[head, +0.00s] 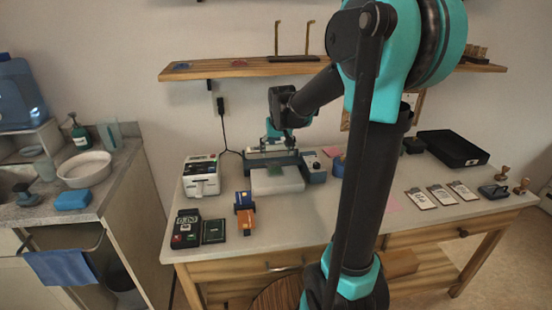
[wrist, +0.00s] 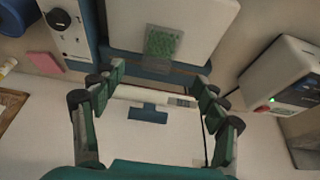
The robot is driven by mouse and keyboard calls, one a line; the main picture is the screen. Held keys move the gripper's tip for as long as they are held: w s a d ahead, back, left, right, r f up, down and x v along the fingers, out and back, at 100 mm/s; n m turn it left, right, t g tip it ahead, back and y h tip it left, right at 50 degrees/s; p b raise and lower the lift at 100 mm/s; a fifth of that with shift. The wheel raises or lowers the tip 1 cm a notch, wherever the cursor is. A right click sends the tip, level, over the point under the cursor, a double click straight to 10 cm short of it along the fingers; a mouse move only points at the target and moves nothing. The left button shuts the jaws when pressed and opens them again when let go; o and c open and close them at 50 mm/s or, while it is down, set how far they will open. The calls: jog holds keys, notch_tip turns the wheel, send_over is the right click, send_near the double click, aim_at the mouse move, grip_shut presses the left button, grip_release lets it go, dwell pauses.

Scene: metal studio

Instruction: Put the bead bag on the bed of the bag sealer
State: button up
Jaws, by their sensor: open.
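The bag sealer (head: 313,166) stands at the back of the table in the head view, a blue-grey machine with a pale flat bed (head: 278,182) in front. In the wrist view the bead bag (wrist: 162,43), a small clear bag of green beads, lies on the white bed (wrist: 205,18); its clear end reaches over the blue edge. My gripper (wrist: 157,80) is open, its fingers spread to either side below the bag, with nothing between them. In the head view my gripper (head: 276,128) is above the back of the sealer.
A white label printer (head: 201,178) stands left of the sealer. An orange and blue item (head: 245,220) and dark devices (head: 186,230) lie at the front left. A shelf (head: 230,69) is on the wall above. Cards (head: 420,198) and a black tray (head: 452,150) are at right.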

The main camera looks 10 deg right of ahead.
jog(key=s+d+f, duration=0.1)
jog(key=s+f, duration=0.3)
jog(key=s, duration=0.5)
jog(key=s+d+f, duration=0.1)
jog(key=s+f, duration=0.2)
jog(key=s, duration=0.6)
jog(key=s+d+f, duration=0.2)
jog(key=s+f, duration=0.2)
jog(key=s, duration=0.4)
jog(key=shift+s+f, duration=0.35)
jog(key=shift+s, duration=0.05)
